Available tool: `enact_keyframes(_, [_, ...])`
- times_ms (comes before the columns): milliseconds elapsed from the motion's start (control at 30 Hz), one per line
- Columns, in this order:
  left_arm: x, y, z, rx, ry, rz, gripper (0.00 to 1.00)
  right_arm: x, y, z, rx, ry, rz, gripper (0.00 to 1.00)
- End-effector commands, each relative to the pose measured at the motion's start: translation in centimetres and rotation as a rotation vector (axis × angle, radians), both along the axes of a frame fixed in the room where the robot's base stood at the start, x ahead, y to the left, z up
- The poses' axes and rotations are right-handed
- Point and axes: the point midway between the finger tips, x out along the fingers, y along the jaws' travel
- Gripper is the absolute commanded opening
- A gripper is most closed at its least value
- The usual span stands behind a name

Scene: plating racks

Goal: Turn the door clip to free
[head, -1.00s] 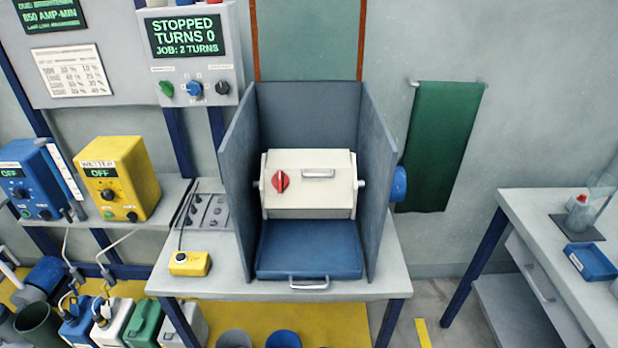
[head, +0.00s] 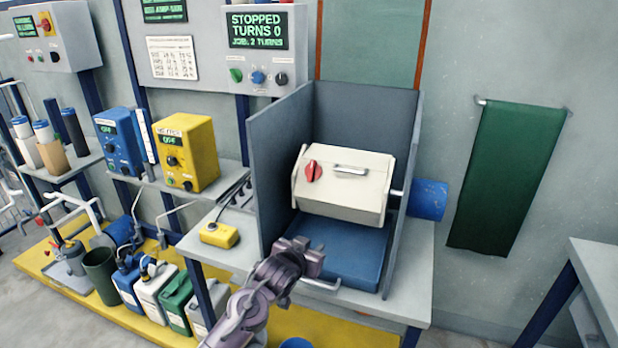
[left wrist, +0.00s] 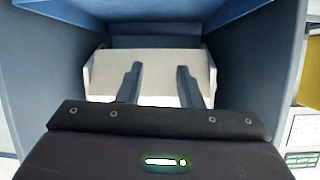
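The door clip is a red knob (head: 313,171) on the upper left of the cream box's (head: 345,195) front, beside a silver bar handle (head: 350,170). The box hangs between grey side walls. My left gripper (head: 318,256) is in front of the box, over the blue tray's (head: 350,262) front edge, below the clip and apart from it. The left wrist view shows its two dark fingers (left wrist: 162,82) spread with nothing between them, facing the cream box (left wrist: 100,72). The clip does not show there. My right gripper is not in view.
Grey walls (head: 280,165) close in the box at the left, back and right. A yellow pendant (head: 220,235) lies on the bench left of the enclosure. A control panel (head: 262,50) reading STOPPED hangs above. Free space lies in front of the bench.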

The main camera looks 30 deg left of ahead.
Motion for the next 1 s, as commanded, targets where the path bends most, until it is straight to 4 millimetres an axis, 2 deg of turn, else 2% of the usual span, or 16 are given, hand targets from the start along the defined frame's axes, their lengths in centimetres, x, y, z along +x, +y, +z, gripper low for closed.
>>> enact_keyframes(33, [1.2,1.3,2.5,0.005,-0.078,0.012,0.33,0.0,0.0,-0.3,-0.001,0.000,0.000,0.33])
enact_keyframes(200, [3.6,4.6,9.9,0.007,-0.296,0.039,0.33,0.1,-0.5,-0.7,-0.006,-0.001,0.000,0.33])
enact_keyframes(333, [4.2,6.0,13.2,0.007,-0.391,0.046,0.33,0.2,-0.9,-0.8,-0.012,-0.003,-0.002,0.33])
enact_keyframes(467, [5.3,6.6,14.1,0.006,-0.413,0.048,0.33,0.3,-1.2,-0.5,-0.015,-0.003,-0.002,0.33])
enact_keyframes(800, [10.2,7.7,14.0,0.005,-0.410,0.048,0.33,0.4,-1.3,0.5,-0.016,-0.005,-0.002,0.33])
enact_keyframes(1000, [11.6,8.0,13.9,0.006,-0.409,0.046,0.33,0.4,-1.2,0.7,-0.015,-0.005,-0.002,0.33])
